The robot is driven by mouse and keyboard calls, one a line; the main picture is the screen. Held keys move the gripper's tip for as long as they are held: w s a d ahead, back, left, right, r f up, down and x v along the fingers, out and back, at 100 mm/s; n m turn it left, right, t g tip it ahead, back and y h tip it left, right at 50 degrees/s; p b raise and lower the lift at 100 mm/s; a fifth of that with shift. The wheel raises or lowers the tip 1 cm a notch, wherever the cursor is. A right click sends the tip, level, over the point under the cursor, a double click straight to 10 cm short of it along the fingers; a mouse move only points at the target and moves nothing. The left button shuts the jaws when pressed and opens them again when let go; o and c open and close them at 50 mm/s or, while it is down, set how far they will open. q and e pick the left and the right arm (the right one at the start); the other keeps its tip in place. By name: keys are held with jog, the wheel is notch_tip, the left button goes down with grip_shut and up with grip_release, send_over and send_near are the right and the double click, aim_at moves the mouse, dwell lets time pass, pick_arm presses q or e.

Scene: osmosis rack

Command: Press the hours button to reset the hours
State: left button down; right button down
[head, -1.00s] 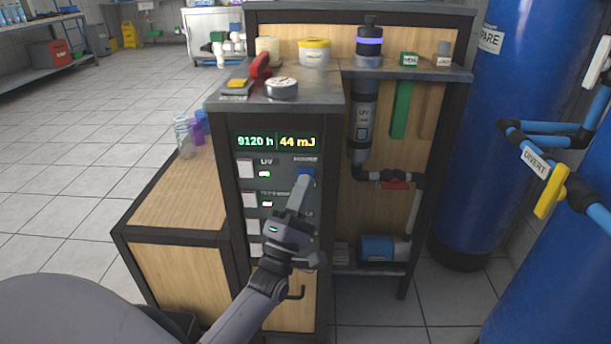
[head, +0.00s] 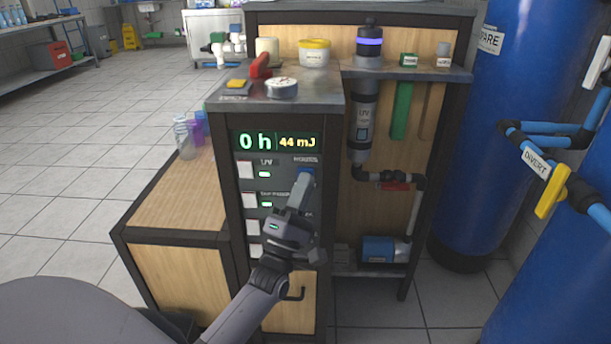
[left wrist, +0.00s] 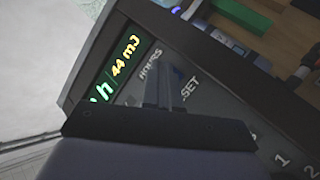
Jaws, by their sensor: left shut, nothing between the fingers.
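The control panel's display (head: 276,142) reads "0 h" in green and "44 mJ" in yellow. The blue hours button (head: 306,174) is at the panel's upper right, partly covered by my left gripper (head: 303,184). The left gripper is shut and empty, its fingertips at the button; I cannot tell whether they touch it. In the left wrist view the "HOURS" label (left wrist: 150,66) is beside the fingers (left wrist: 172,82), and the button is hidden behind them. The display (left wrist: 114,72) shows there tilted. My right gripper is not in view.
White switches (head: 246,170) with green lights line the panel's left side. A UV unit (head: 363,120) and pipes stand to the right. Blue tanks (head: 500,130) stand farther right.

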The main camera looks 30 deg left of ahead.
pick_arm(q)
jog(key=shift+s, duration=0.1)
dwell(0.3)
jog(key=shift+s+d+p, duration=0.4)
jog(key=shift+s+d, duration=0.05)
jog(key=shift+s, duration=0.15)
jog(key=s+d, duration=0.1)
jog(key=s+p, duration=0.1)
jog(key=s, duration=0.1)
jog(key=s+d+p, duration=0.1)
jog(key=shift+s+d, duration=0.15)
jog(key=shift+d, duration=0.15)
dwell(0.8)
